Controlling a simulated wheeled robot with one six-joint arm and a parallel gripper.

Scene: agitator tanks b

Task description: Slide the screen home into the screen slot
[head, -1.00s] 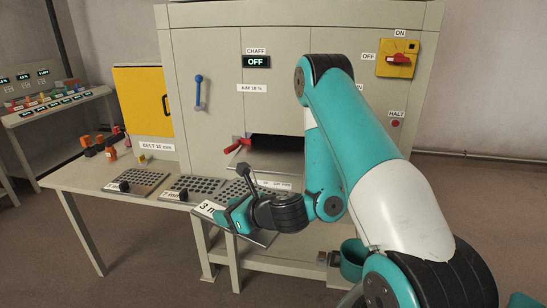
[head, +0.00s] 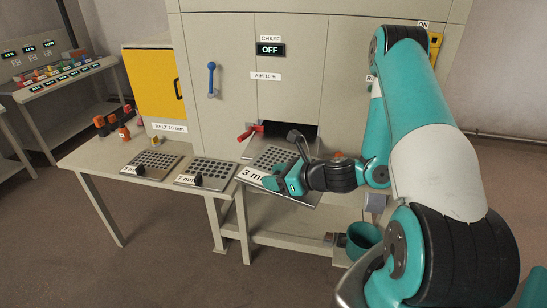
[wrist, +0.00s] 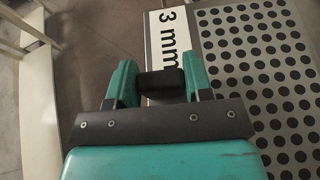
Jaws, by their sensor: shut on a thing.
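The 3 mm screen (head: 273,157), a grey perforated plate with a white "3 mm" label, lies in front of the dark screen slot (head: 299,131) in the machine's face. Its far edge is close to the opening; I cannot tell whether it is inside. My gripper (head: 280,184) is at the near, labelled end of the screen, shut on its black handle. The wrist view shows the handle (wrist: 160,84) between the teal fingers, with the screen's holes (wrist: 262,75) to the right. My arm hides part of the slot's right side.
A red lever (head: 250,132) sits at the slot's left.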

